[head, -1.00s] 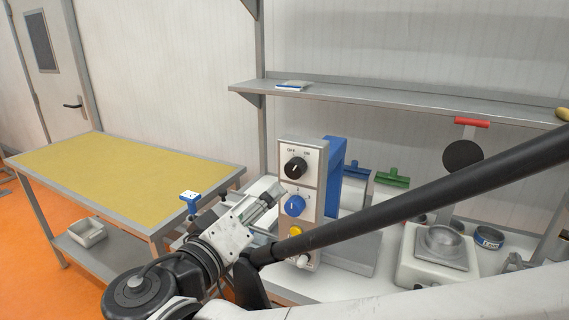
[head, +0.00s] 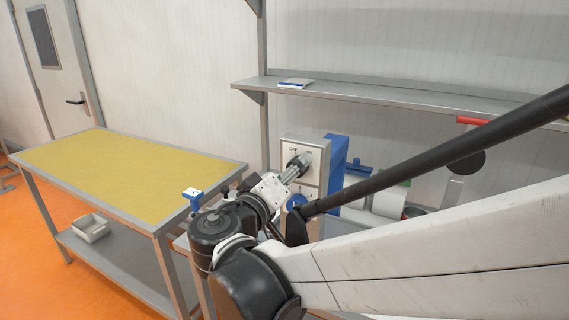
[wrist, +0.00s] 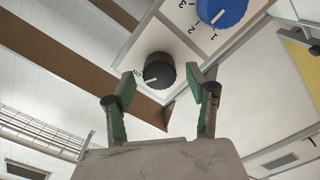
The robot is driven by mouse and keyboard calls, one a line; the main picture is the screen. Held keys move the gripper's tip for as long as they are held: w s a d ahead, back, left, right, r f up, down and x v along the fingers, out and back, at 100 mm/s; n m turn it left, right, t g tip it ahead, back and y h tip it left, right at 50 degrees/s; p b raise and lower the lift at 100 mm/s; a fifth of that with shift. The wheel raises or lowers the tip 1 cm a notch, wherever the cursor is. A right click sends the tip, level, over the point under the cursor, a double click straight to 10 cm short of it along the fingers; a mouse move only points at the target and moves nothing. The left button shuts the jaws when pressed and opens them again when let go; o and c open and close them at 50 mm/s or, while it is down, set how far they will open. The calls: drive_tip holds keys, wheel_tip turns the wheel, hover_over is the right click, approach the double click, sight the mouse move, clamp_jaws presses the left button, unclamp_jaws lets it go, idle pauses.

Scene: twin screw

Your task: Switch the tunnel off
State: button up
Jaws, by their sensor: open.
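The control panel (head: 312,190) is a pale upright box on the bench with a black knob under OFF and ON labels. In the wrist view the black knob (wrist: 159,68) lies just beyond my open fingers, roughly between their tips. Its white mark points left, toward the label that reads ON. A blue knob (wrist: 221,10) with numbers around it shows at the top. My gripper (wrist: 161,82) has green pads and holds nothing. In the head view my gripper (head: 295,170) is at the black knob and covers much of it; contact cannot be told.
A steel table with a yellow top (head: 120,170) stands at the left. A wall shelf (head: 390,100) runs above the panel. A blue-handled thing (head: 360,169) and a green-handled one (head: 396,173) are right of the panel. My arm hides much of the bench.

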drive_tip(key=shift+x, duration=0.8)
drive_tip(key=c, duration=1.1)
drive_tip(key=shift+c, duration=0.2)
drive_tip(key=shift+n, duration=0.3)
drive_tip(key=n+b, duration=0.1)
drive_tip(key=n, duration=0.4)
drive_tip(key=shift+f+b, duration=0.1)
drive_tip(key=shift+b, duration=0.2)
drive_tip(key=n+b, duration=0.1)
drive_tip(key=n, duration=0.5)
drive_tip(key=shift+n, duration=0.3)
